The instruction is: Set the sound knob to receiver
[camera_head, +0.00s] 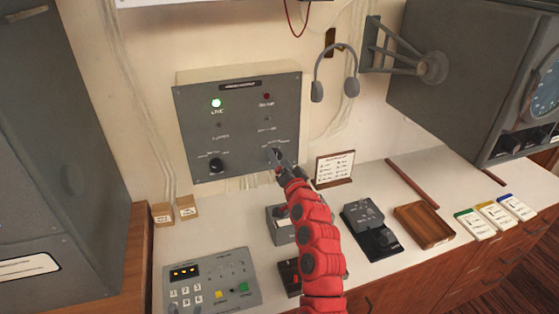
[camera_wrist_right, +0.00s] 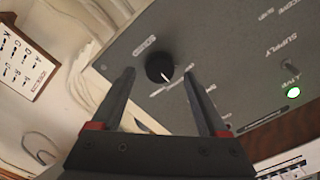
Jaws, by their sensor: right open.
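The grey wall panel (camera_head: 240,120) carries two black knobs on its lower part. The right knob (camera_wrist_right: 158,66) lies between the fingers of my right gripper (camera_wrist_right: 158,79) in the wrist view, with its white pointer line showing. The gripper is open, a finger on each side, with gaps to the knob. In the head view my right gripper (camera_head: 279,162) is at the lower right of the panel and largely hides this knob. The left knob (camera_head: 216,165) stands free. My left gripper is not in view.
A lit green lamp (camera_head: 216,103) is at the panel's upper left, a dark red lamp (camera_head: 267,96) at upper right. A headset (camera_head: 336,75) hangs to the right. A framed card (camera_head: 334,168), a keypad unit (camera_head: 212,283) and a wooden tray (camera_head: 424,224) stand on the counter.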

